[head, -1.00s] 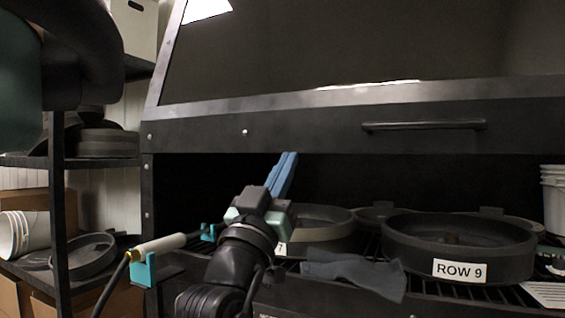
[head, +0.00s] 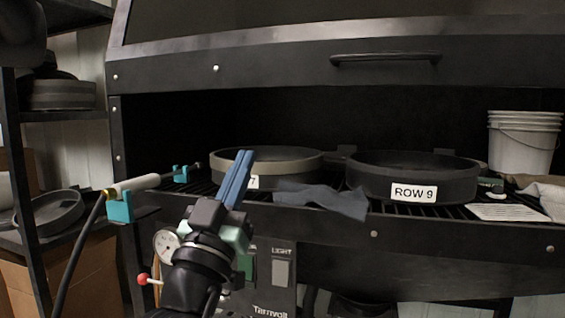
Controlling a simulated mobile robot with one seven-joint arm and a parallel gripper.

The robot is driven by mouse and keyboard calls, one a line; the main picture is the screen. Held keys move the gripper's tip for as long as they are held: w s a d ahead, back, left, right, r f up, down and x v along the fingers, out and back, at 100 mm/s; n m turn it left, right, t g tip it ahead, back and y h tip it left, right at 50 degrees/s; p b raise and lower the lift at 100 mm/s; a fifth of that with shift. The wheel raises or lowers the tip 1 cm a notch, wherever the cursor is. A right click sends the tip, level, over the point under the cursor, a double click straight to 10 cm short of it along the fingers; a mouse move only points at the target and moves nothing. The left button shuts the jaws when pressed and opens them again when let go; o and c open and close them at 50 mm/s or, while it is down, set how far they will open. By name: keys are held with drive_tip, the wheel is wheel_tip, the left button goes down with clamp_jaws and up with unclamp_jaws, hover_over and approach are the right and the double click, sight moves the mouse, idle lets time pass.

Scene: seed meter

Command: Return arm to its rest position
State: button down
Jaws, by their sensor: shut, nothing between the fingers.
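My gripper (head: 244,154) shows in the head view left of centre, pointing up. Its two blue fingers are together with nothing between them. It stands in front of the cabinet opening and overlaps a round pan (head: 290,160) with a partly hidden label. Part of my arm shows below the gripper at the bottom edge.
The dark cabinet has a raised front with a bar handle (head: 385,57). On its rack are a dark pan labelled ROW 9 (head: 430,178), a blue-grey cloth (head: 335,198) and white buckets (head: 522,145). A white wand (head: 135,184) rests on teal holders at left. Shelves stand further left.

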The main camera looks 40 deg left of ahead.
drive_tip(key=w+d+r+m+t+h, duration=0.1)
drive_tip(key=d+r+m+h, duration=0.1)
drive_tip(key=d, duration=0.3)
drive_tip(key=w+d+r+m+h, duration=0.1)
drive_tip(key=d+h, duration=0.1)
drive_tip(key=d, duration=0.4)
drive_tip(key=s+d+r+t+h, duration=0.1)
drive_tip(key=s+d+r, duration=0.1)
drive_tip(key=s+d, duration=0.35)
drive_tip(key=s+d+r+m+h, duration=0.1)
drive_tip(key=s+d+r+h, duration=0.1)
drive_tip(key=d, duration=0.7)
drive_tip(key=s+d+r+t+h, duration=0.1)
drive_tip(key=s+d+r, duration=0.15)
drive_tip(key=d, duration=0.45)
wheel_tip(320, 180, up, 38)
drive_tip(key=s+p, duration=0.1)
drive_tip(key=p, duration=3.7)
drive_tip(key=shift+p, duration=0.35)
drive_tip(key=shift+s, duration=0.1)
